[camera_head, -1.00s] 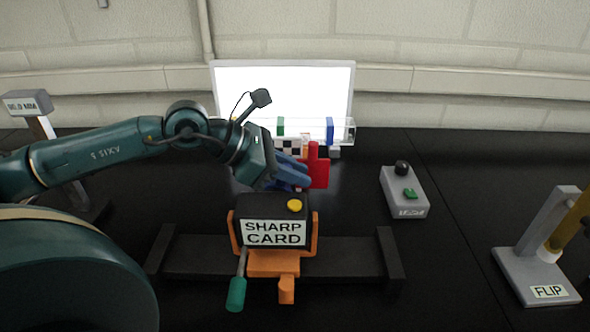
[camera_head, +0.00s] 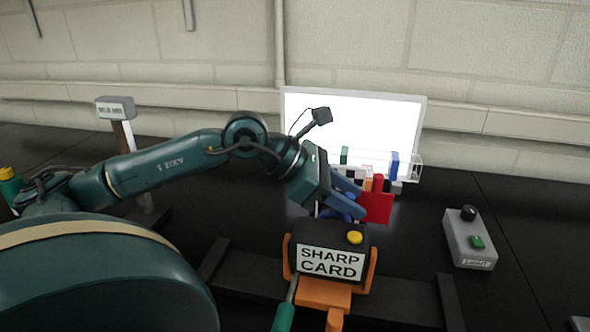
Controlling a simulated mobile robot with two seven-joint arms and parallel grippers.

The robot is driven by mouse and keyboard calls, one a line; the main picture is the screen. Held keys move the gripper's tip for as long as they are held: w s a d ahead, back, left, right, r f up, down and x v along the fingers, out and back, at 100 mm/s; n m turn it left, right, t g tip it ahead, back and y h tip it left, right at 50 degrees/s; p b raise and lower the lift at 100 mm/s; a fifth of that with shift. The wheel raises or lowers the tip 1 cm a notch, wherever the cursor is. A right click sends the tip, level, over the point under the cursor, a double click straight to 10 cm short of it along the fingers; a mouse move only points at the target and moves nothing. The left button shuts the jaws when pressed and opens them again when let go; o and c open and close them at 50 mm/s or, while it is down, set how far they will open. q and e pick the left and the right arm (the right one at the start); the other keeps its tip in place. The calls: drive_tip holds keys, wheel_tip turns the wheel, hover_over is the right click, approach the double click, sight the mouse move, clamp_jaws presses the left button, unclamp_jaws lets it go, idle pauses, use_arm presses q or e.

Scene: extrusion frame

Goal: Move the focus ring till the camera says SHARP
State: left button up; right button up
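The camera (camera_head: 358,228) is a dark box with a yellow button on top, held in an orange cradle. Its screen (camera_head: 330,263) faces me and reads "SHARP CARD". The focus ring is not distinguishable; the camera's far side is hidden from me. My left gripper (camera_head: 350,209) reaches down just behind the camera body, its blue fingers beside a red piece (camera_head: 377,208). The fingertips are partly covered, so I cannot tell whether they hold anything. My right gripper is not in view.
A bright white panel (camera_head: 330,108) stands at the back, with a clear rail of coloured blocks (camera_head: 395,163) before it. A grey box (camera_head: 469,240) with a black knob and green button sits right. A green-handled lever (camera_head: 284,316) hangs at the camera's front left.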

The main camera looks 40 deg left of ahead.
use_arm(q)
drive_tip(key=b+v, duration=0.2)
drive_tip(key=v, duration=0.9)
drive_tip(key=shift+b, duration=0.3)
drive_tip(key=shift+s, duration=0.15)
